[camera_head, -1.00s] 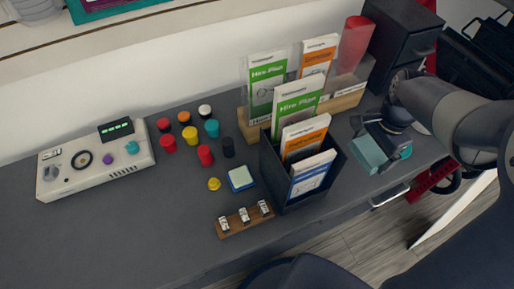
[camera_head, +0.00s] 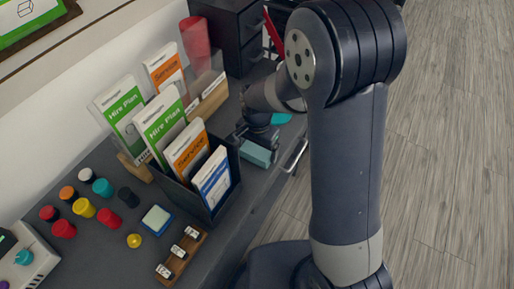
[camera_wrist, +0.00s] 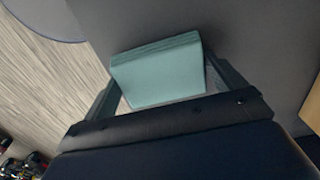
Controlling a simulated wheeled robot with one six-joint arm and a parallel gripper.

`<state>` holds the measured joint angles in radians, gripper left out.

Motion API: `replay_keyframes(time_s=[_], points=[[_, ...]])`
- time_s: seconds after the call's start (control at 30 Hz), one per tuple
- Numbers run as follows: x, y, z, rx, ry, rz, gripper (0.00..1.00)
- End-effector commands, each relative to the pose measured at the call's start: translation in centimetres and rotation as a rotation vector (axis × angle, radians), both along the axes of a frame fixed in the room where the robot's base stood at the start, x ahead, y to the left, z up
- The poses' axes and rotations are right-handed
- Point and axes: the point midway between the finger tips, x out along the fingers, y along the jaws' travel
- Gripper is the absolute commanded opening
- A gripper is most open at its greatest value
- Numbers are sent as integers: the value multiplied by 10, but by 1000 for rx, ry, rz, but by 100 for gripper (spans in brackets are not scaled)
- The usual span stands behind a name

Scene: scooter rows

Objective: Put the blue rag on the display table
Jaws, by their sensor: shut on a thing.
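A folded blue-green cloth, which looks like the blue rag (camera_head: 256,154), is between the fingers of my gripper (camera_head: 260,139). In the wrist view the rag (camera_wrist: 158,76) fills the gap between the two fingers and looks like a flat folded block. My gripper is shut on it, over the right end of a dark grey tabletop (camera_head: 95,262), close to its front edge. I cannot tell whether the rag touches the surface or hangs just above it. I cannot tell whether this is the display table.
A black brochure holder (camera_head: 218,203) stands left of my gripper, with a wooden leaflet stand (camera_head: 207,97) behind it. A red cup (camera_head: 196,43) and black drawers (camera_head: 233,30) stand at the back. Several coloured knobs (camera_head: 83,208) lie left. Open wooden floor (camera_head: 450,150) is at right.

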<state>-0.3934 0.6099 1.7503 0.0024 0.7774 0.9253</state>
Motion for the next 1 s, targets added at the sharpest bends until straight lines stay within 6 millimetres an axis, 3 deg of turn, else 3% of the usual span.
replay_keyframes(time_s=[0.33,0.37,0.47,0.73,0.87,1.0], points=[[0,0,-5,0,-1,0,72],[0,0,-4,0,-1,0,92],[0,0,-4,0,-1,0,100],[0,0,-1,0,-1,0,100],[1,0,12,2,-5,0,100],[2,1,42,3,-7,0,100]])
